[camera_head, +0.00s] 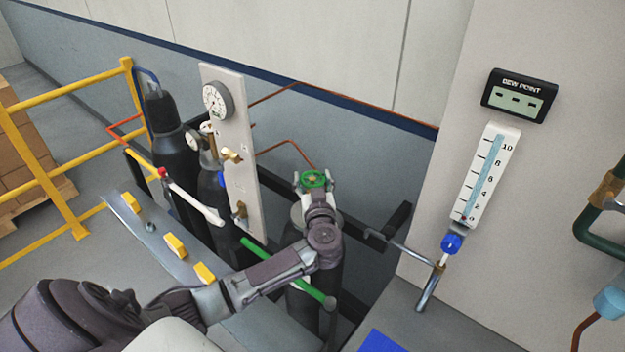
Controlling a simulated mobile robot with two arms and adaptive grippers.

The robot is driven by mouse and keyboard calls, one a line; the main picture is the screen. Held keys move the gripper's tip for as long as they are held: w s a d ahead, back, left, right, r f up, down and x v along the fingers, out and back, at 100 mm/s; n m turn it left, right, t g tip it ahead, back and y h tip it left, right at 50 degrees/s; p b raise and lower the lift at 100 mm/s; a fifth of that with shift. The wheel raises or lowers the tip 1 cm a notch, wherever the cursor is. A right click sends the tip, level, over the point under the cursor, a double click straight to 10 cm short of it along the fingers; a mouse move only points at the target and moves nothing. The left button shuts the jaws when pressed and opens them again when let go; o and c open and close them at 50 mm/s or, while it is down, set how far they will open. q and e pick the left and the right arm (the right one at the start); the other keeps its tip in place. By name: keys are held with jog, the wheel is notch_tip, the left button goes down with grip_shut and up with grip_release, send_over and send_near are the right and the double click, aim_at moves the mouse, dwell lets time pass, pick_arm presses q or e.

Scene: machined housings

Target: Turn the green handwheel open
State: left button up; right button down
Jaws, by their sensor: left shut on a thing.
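The green handwheel (314,179) sits on top of a dark gas cylinder (328,268) in the middle of the head view. My left arm reaches in from the lower left. My left gripper (315,187) is at the handwheel, shut on it, with its fingers at the wheel's two sides. The wrist and gripper body hide the valve below the wheel and part of the cylinder. My right gripper does not show.
A panel with a round gauge (215,98) stands left of the handwheel, near other dark cylinders (172,150). A green-sleeved bar (290,273) passes close to my forearm. A flow meter (485,178) and dew point display (519,96) are on the right wall. Yellow railings (60,170) stand left.

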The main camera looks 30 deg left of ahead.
pick_arm(q)
jog(key=shift+r, duration=0.1)
jog(key=o, duration=1.2)
jog(key=shift+c, duration=0.2)
jog(key=shift+s, duration=0.1)
jog(key=v, duration=1.1)
jog(key=shift+s+d, duration=0.25)
jog(key=shift+d, duration=0.1)
